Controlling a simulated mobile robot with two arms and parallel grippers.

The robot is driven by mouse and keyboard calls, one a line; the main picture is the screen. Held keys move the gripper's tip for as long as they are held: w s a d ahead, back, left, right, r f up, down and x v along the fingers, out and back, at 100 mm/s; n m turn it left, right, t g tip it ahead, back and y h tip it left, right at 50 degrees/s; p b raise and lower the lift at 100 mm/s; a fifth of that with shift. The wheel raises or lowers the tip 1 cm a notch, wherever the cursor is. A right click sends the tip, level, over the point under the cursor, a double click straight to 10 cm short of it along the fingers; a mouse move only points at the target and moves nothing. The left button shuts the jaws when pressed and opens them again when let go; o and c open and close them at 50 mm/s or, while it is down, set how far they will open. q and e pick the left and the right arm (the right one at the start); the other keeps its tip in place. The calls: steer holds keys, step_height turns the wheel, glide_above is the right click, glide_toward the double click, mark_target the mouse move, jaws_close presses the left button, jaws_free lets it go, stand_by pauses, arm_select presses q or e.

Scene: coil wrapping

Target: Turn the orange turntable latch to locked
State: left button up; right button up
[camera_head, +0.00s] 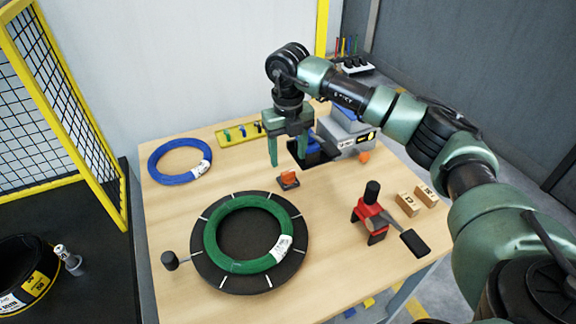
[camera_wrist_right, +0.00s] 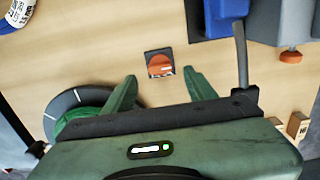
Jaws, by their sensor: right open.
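The orange turntable latch (camera_head: 289,177) sits on a small dark base on the wooden table, just behind the turntable. It also shows in the right wrist view (camera_wrist_right: 160,65), ahead of the space between my fingers. The black turntable (camera_head: 215,271) with white marks carries a green coil (camera_head: 215,241) with a white label. My right gripper (camera_head: 289,158) is open and empty, pointing down above the table near the latch, apart from it. In the right wrist view its two green fingers (camera_wrist_right: 163,82) are spread wide. My left gripper is not in view.
A blue coil (camera_head: 167,178) lies at the back left. A grey machine (camera_head: 345,134) with a blue part stands behind the latch. A red and black tool (camera_head: 370,214) and wooden blocks (camera_head: 408,203) lie at the right. A yellow fence (camera_head: 62,90) stands left.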

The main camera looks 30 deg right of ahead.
steer(key=shift+r, duration=1.35)
